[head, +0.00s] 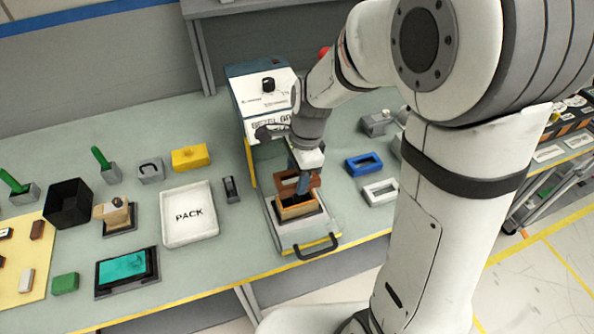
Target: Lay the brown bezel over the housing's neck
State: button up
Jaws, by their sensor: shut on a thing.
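The brown bezel (286,179) is a small frame held in my gripper (303,184), which is shut on it. The bezel is above the rear part of the orange-tan housing (297,212), and overlaps it in this view. I cannot tell whether the bezel touches the housing's neck or is still apart from it. The housing sits in a dark nest on the light sliding tray (288,240) of the press. My gripper's fingers hide part of the bezel and the back of the housing.
The blue and white press (263,95) stands just behind the tray. A blue frame (364,165) and a white frame (381,192) lie to the right. A white PACK tray (189,214) and a small dark block (231,189) are to the left. A black handle (318,247) is in front.

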jog(key=shift+f+b, duration=0.9)
jog(key=shift+f, duration=0.75)
jog(key=shift+f+b, duration=0.65)
jog(key=shift+f, duration=0.6)
dwell(0.6)
jog(key=o, duration=1)
jog(key=r, duration=0.5)
jog(key=d+r, duration=0.1)
jog(key=r, duration=0.1)
jog(key=shift+w+r, duration=0.15)
jog(key=shift+r, duration=0.25)
jog(key=shift+d, duration=0.1)
jog(key=s+d+r+n+t, duration=0.1)
jog(key=s+d+n, duration=0.2)
jog(key=s+n, duration=0.1)
jog(key=s+d+r+n+t+h, duration=0.1)
jog(key=s+d+r+n, duration=0.1)
jog(key=s+d+n, duration=0.2)
jog(key=s+d+r+n+t, duration=0.1)
jog(key=s+d+r+n, duration=0.1)
jog(key=n, duration=0.4)
jog(key=shift+s+d+r+n+h, duration=0.1)
jog(key=shift+s+d+n+h, duration=0.1)
jog(key=shift+s+d, duration=0.4)
jog(key=shift+s+d+r+n+h, duration=0.1)
jog(key=shift+s+d+n+h, duration=0.15)
jog(key=shift+s, duration=0.55)
